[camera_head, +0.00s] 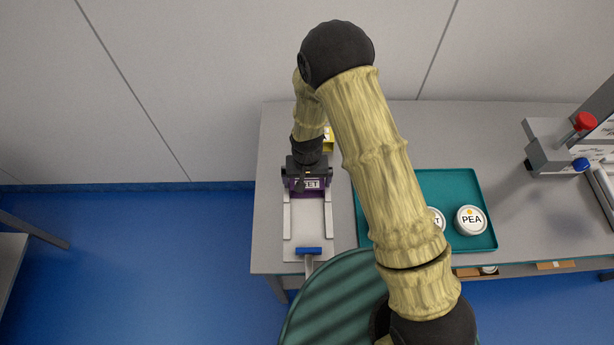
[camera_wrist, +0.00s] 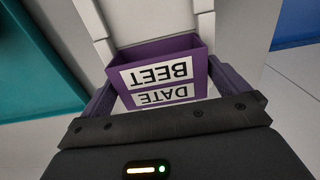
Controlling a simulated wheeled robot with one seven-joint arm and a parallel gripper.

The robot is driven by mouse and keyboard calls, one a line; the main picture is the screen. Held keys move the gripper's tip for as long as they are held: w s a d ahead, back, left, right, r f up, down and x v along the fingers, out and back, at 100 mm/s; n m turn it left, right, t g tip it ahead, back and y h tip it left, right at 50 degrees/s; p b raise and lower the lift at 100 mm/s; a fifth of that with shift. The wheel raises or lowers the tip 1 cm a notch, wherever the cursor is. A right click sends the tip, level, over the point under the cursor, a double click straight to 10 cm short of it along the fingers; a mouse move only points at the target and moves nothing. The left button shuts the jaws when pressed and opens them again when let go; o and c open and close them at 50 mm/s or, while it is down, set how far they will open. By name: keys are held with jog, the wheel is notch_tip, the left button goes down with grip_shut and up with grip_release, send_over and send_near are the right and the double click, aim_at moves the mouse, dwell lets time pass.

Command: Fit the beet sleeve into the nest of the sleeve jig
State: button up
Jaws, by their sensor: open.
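The beet sleeve (camera_wrist: 158,47) is an open purple box with white BEET and DATE labels, upside down in the wrist view. In the head view the beet sleeve (camera_head: 313,191) is at the far end of the sleeve jig (camera_head: 308,222), a pale plate with side rails and a blue handle (camera_head: 309,250) at its near end. My gripper (camera_head: 307,177) is over the sleeve. In the wrist view my gripper (camera_wrist: 166,98) is open, with one finger on each side of the sleeve. I cannot tell whether the sleeve is fully seated; the nest under it is hidden.
A yellow item (camera_head: 329,143) stands behind the jig, partly hidden by my arm. A teal tray (camera_head: 457,187) to the right holds round white tubs, one marked PEA (camera_head: 471,220). A device with red and blue knobs (camera_head: 560,147) stands at the far right of the grey table (camera_head: 276,125).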

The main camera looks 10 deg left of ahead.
aim_at(307, 181)
notch_tip(307, 181, up, 12)
jog(key=b, duration=0.3)
jog(key=shift+r, duration=0.15)
dwell(0.9)
jog(key=s+d+r+m+t, duration=0.1)
jog(key=s+d+r, duration=0.1)
jog(key=d, duration=0.6)
jog(key=s+d+r, duration=0.2)
jog(key=d+r, duration=0.3)
jog(key=d, duration=0.4)
jog(key=s+d+r+m+t, duration=0.1)
jog(key=s+d+r, duration=0.2)
jog(key=d, duration=0.5)
jog(key=shift+d+r+m+t, duration=0.3)
jog(key=shift+d+r, duration=0.05)
jog(key=shift+r, duration=0.05)
jog(key=shift+s, duration=0.1)
